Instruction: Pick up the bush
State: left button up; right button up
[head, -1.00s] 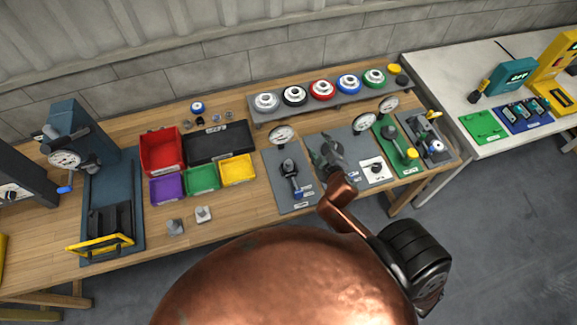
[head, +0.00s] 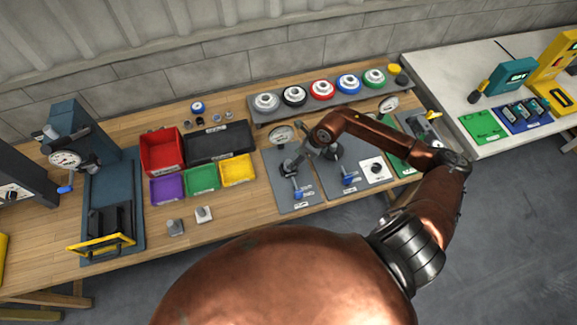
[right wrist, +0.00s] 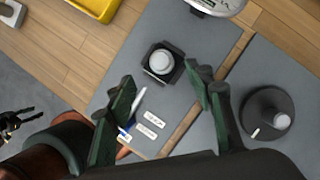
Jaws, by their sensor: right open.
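A small light round piece (right wrist: 160,62), which looks like the bush, sits upright in a dark square holder on the left grey plate (right wrist: 125,55). That plate also shows in the head view (head: 297,206), where my arm partly hides the holder. My right gripper (right wrist: 162,80) is open and empty, its fingers apart on either side of the line to the piece. In the head view the right gripper (head: 298,157) hangs over this plate. I cannot tell its exact height above the piece. My left gripper is not in view.
A yellow bin (head: 238,170) is on the left. Two small grey blocks (head: 204,214) stand near the front edge. A rack of coloured rings (head: 321,91) is behind.

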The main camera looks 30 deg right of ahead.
jog(key=p+x, duration=0.1)
jog(key=x, duration=0.5)
jog(key=shift+w+f, duration=0.1)
jog(key=shift+f, duration=0.25)
jog(key=shift+w+f, duration=0.15)
jog(key=shift+f, duration=0.35)
jog(key=shift+c, duration=0.7)
grip_shut()
notch_tip(320, 180, up, 10)
jog(key=shift+r+b, duration=0.1)
jog(key=shift+b, duration=0.35)
